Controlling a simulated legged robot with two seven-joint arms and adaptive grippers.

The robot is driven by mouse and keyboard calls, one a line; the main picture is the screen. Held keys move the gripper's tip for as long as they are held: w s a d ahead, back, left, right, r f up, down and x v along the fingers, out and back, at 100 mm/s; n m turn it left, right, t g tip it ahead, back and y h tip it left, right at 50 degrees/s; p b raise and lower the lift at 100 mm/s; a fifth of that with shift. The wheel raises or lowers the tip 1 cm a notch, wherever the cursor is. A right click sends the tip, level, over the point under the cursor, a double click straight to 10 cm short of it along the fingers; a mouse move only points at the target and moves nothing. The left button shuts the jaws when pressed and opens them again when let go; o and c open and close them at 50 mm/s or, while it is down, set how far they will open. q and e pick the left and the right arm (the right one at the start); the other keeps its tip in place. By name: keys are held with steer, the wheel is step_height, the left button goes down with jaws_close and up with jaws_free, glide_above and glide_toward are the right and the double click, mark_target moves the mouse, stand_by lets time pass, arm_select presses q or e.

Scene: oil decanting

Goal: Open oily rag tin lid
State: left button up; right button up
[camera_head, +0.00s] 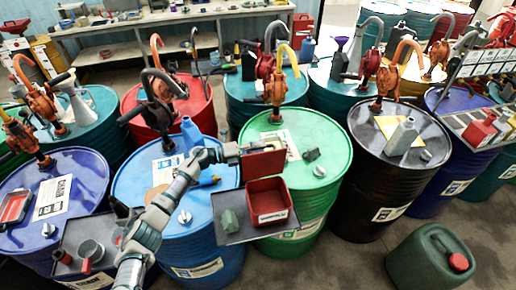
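The oily rag tin (267,214) is a small red open-topped box on a dark grey tray (240,234), in front of the green drum. Its red lid (263,164) stands raised at the tin's back, so the dark inside shows. My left arm reaches up from the bottom left. My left gripper (236,153) is at the lid's upper left edge, touching or very close to it. Its fingers are too small and overlapped to tell whether they are shut on the lid. I do not see my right gripper.
A crumpled green rag (230,221) lies on the tray left of the tin. Blue (205,240), green (322,160) and black (375,200) drums stand close around, several with hand pumps. A blue bottle (191,133) is behind my arm. A green jerrycan (425,262) is on the floor at right.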

arm_select(q)
steer(key=v, duration=1.2)
stand_by(0.3)
